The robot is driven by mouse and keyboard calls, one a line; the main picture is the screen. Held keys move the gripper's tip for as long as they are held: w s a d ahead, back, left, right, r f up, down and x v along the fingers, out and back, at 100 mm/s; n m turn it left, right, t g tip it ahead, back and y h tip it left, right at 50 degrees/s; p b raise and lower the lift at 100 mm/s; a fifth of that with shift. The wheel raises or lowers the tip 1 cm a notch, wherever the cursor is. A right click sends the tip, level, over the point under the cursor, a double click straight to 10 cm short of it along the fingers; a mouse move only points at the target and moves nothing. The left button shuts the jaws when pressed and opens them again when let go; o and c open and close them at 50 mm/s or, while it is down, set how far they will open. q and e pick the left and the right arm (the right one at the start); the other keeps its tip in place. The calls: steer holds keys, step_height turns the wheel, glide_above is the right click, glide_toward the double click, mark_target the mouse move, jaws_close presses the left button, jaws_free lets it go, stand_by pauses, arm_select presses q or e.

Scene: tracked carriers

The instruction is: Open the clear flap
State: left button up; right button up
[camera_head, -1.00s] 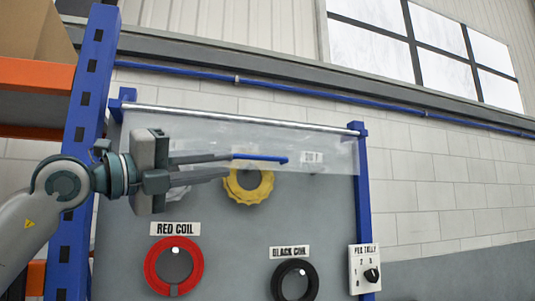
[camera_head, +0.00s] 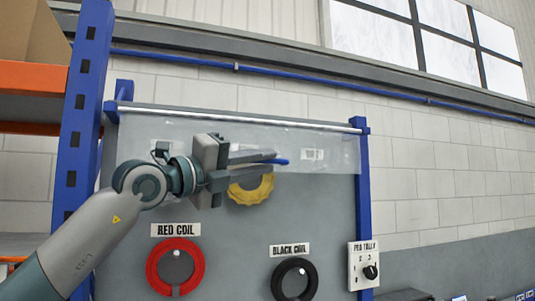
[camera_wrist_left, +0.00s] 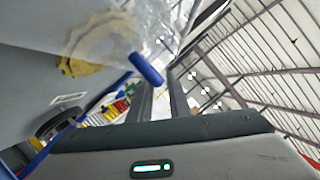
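The clear flap (camera_head: 335,152) hangs from a metal rod (camera_head: 240,117) across the top of a grey board, over its upper part. A blue bar (camera_head: 283,162), apparently the flap's handle, is at its lower part. My left gripper (camera_head: 276,160) is in front of the flap, with its fingers pointing right along the bar and hiding much of it. Contact with the bar cannot be told. My right gripper is out of view.
A yellow coil (camera_head: 252,191) hangs partly behind the flap. A red coil (camera_head: 160,268) and a black coil (camera_head: 277,283) hang lower under labels. A dial plate (camera_head: 364,255) is on the right post. A blue and orange rack (camera_head: 82,115) stands at left.

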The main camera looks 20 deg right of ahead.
arm_select(q)
steer(key=shift+p+x, duration=0.3)
steer(key=shift+x, duration=0.6)
jaws_close()
